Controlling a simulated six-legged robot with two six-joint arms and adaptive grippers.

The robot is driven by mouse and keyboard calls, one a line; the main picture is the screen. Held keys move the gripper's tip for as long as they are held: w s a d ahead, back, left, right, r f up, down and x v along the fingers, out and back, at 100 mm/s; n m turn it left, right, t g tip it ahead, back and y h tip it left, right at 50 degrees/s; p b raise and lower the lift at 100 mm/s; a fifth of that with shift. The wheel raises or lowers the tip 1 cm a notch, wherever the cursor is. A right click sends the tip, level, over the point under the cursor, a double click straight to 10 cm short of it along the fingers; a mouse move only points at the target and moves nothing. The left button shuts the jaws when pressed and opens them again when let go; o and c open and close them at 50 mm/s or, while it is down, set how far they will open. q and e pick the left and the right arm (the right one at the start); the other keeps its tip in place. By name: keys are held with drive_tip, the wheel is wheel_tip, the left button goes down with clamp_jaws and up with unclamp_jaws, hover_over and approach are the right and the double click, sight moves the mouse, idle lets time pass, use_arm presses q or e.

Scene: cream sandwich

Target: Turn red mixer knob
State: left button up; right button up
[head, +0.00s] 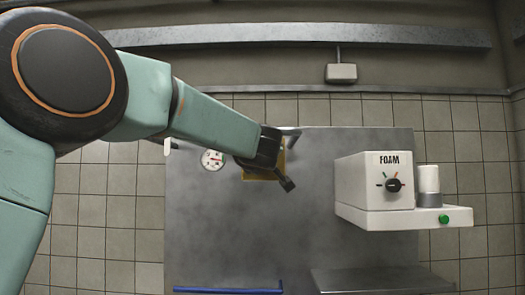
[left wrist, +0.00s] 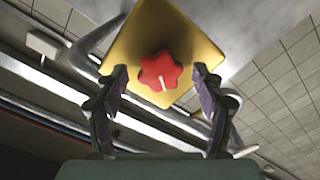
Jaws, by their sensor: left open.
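The red knob (left wrist: 161,71) shows in the left wrist view. It is star-shaped with a white mark and sits on a yellow plate (left wrist: 160,28). In the head view the yellow plate (head: 262,176) is partly hidden behind my left gripper (head: 284,168), and the knob is hidden there. My left gripper also shows in the left wrist view (left wrist: 163,84), open, with one finger on either side of the knob. I cannot tell whether the fingers touch it. My right gripper is in neither view.
A white FOAM machine (head: 375,183) with a black dial and green button stands to the right on the grey metal panel (head: 300,235). A round gauge (head: 212,160) is left of the gripper. A blue bar (head: 228,291) runs along the bottom.

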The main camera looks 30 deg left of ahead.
use_arm(q)
wheel_tip(320, 180, up, 10)
drive_tip(key=shift+s+r, duration=0.15)
drive_tip(key=shift+s, duration=0.25)
idle(0.3)
